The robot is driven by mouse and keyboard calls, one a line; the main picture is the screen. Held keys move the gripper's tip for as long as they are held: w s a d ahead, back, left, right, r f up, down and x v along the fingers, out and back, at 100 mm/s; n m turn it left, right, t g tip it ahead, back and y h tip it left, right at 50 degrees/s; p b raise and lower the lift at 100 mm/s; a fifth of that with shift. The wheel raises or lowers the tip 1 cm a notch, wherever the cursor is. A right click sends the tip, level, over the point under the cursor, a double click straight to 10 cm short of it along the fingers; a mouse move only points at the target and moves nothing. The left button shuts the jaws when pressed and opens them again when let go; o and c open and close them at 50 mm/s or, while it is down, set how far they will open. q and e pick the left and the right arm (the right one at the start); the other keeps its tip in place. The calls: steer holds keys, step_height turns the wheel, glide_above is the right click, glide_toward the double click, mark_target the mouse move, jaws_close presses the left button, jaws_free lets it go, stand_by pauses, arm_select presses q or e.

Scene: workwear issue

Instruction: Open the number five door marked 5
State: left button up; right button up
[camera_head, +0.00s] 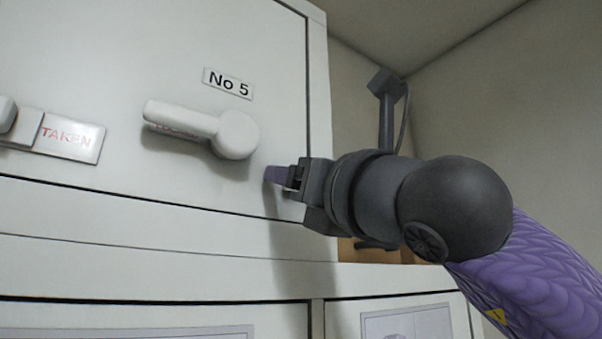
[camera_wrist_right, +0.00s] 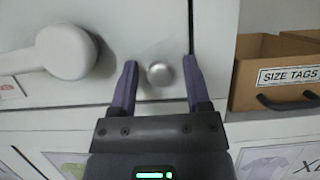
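The white door (camera_head: 150,60) with the "No 5" label (camera_head: 228,83) appears shut. Its pale lever handle (camera_head: 190,125) points left from a round hub; the handle also shows at left in the right wrist view (camera_wrist_right: 66,52). My right gripper (camera_head: 278,175) is at the door's lower right, below and right of the hub. In the right wrist view its purple fingers (camera_wrist_right: 158,68) are open, with a small round silver knob (camera_wrist_right: 159,73) between them in the picture; I cannot tell whether they touch it. The gripper hides the knob in the head view. My left gripper is not in view.
A plate reading "TAKEN" (camera_head: 70,136) is on the door at left. A cardboard box labelled "SIZE TAGS" (camera_wrist_right: 288,76) stands right of the cabinet. Fronts with printed pictures (camera_head: 408,323) are below. Walls stand behind at right.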

jaws_close()
stand_by(1.2)
